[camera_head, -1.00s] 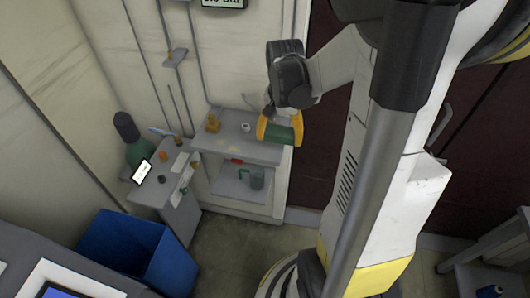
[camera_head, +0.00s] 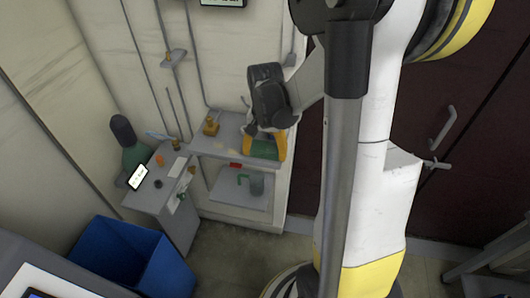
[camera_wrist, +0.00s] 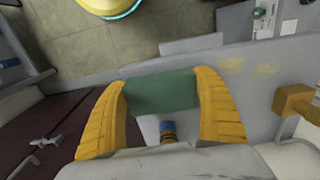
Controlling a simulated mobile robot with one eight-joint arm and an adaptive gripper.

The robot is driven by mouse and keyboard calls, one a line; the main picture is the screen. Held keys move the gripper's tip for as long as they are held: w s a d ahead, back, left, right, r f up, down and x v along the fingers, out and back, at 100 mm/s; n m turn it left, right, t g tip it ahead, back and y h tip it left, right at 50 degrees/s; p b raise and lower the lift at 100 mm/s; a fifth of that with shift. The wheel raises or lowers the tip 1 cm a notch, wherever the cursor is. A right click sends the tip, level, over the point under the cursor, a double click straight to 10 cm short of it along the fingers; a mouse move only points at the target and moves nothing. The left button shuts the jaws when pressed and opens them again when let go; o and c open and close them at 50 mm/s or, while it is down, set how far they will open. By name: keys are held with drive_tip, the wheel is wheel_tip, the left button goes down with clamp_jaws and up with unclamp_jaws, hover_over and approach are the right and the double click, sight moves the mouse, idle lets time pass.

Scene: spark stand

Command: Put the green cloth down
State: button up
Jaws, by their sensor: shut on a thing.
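My gripper (camera_head: 265,145) is at the right end of the grey shelf's top in the head view. Its yellow fingers are shut on the green cloth (camera_head: 264,150), which spans the gap between them. In the wrist view the cloth (camera_wrist: 162,92) shows as a flat green piece between the two fingers of my gripper (camera_wrist: 163,100). The cloth is over or at the shelf top; I cannot tell whether it touches the surface.
A blue bin (camera_head: 110,262) is in front.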

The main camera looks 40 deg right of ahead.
sight(265, 149)
drive_tip(key=o, duration=1.2)
drive_tip(key=shift+r, duration=0.1)
wheel_tip(265, 149, up, 12)
drive_tip(key=p, duration=0.5)
drive_tip(key=s+a+r+n+t, duration=0.2)
drive_tip(key=a+n, duration=0.1)
drive_tip(key=a, duration=0.2)
drive_tip(key=s+a+r+n+t, duration=0.2)
drive_tip(key=s+a+n, duration=0.1)
drive_tip(key=a, duration=0.3)
drive_tip(key=s+a+r+n+t, duration=0.2)
drive_tip(key=a+n+t, duration=0.1)
drive_tip(key=a, duration=0.3)
drive_tip(key=shift+s+a+r+n, duration=0.1)
drive_tip(key=shift+s+r+n, duration=0.2)
drive_tip(key=shift+n, duration=0.4)
drive_tip(key=shift+w, duration=0.1)
